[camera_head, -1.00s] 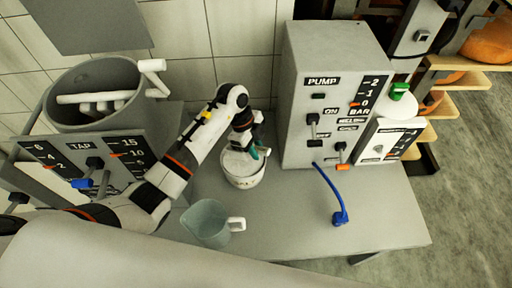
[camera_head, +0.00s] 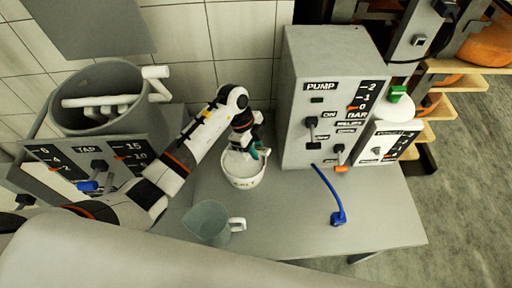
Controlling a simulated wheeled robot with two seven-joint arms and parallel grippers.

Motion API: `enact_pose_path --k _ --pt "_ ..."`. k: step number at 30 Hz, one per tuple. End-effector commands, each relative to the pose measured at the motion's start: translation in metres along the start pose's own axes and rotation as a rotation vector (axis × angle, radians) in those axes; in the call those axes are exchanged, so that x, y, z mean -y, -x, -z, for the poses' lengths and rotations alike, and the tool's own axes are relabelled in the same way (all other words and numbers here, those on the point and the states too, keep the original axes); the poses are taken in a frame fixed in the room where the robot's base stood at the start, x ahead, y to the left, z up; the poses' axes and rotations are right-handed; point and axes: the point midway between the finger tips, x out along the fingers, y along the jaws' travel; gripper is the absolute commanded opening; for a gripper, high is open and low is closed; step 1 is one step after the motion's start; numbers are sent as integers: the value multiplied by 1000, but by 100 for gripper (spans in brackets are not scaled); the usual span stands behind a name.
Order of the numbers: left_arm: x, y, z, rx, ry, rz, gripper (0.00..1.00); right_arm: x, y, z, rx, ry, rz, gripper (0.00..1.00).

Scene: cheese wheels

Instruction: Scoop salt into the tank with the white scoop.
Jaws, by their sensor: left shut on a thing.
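The white salt tub (camera_head: 243,181) stands on the grey table, with white salt inside and dark lettering on its front. My left gripper (camera_head: 257,153) reaches down into the tub's mouth at its right rear side. Its teal fingertips are shut on the white scoop, which is hard to tell from the white salt and mostly hidden by the gripper and the tub. The grey round tank (camera_head: 72,122) is at the left, open at the top, with white pipes inside and at its rim. My right gripper is not in view.
A translucent jug (camera_head: 205,224) with a white handle stands in front of the tub. The grey pump box (camera_head: 306,150) stands right of it, with a blue hose (camera_head: 337,216) on the table. A tap panel (camera_head: 82,165) fronts the tank. The table's front right is clear.

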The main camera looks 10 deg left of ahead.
Motion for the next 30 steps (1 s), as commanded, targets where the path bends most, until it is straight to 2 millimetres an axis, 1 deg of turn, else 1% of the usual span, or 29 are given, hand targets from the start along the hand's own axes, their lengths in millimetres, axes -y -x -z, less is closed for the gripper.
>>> enact_pose_path --k 1,15,30 --pt "0 8 -3 0 0 -1 0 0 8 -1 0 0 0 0" --pt "0 42 -14 -1 1 -1 0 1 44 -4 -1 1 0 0" --pt "0 41 -13 -1 2 -2 0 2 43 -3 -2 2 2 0"
